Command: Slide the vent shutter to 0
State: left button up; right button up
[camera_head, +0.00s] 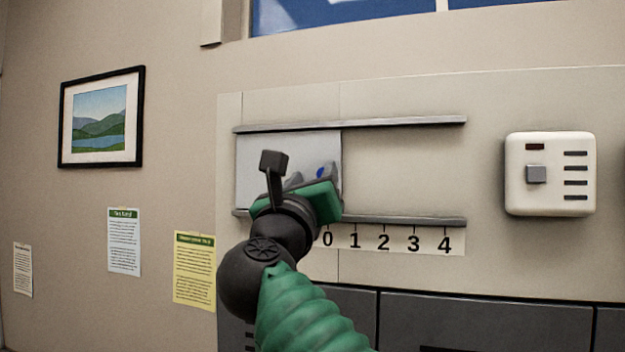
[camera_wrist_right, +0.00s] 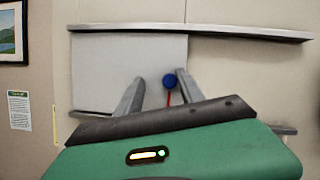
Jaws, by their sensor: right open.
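The vent shutter (camera_head: 255,160) is a pale grey panel between two horizontal rails, at their left end; it also shows in the wrist view (camera_wrist_right: 100,75). Its blue knob (camera_wrist_right: 169,81) has a red pointer (camera_wrist_right: 168,98) below it. The number strip (camera_head: 399,241) reads 0 to 4 under the lower rail. The knob is close above the 0; the pointer's tip is hidden behind my gripper. My right gripper (camera_head: 313,174) is open, with one finger on each side of the knob, which looks nearer the right finger (camera_wrist_right: 183,88). I cannot tell whether they touch. My left gripper is not in view.
The upper rail (camera_head: 400,121) and lower rail (camera_head: 410,221) run on to the right over bare wall panel. A white box with a grey button (camera_head: 536,174) is mounted further right. A framed picture (camera_head: 103,116) and several paper notices hang at left. Dark cabinets (camera_head: 480,330) are below.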

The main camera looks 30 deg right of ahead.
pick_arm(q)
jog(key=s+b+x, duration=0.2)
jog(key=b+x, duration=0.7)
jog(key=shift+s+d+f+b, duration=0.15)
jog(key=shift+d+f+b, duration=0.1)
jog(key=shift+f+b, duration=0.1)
pick_arm(e)
jog(key=v, duration=1.6)
jog(key=shift+s+f, duration=0.2)
jog(key=shift+s, duration=0.4)
jog(key=shift+w+d, duration=0.1)
jog(key=shift+d, duration=0.15)
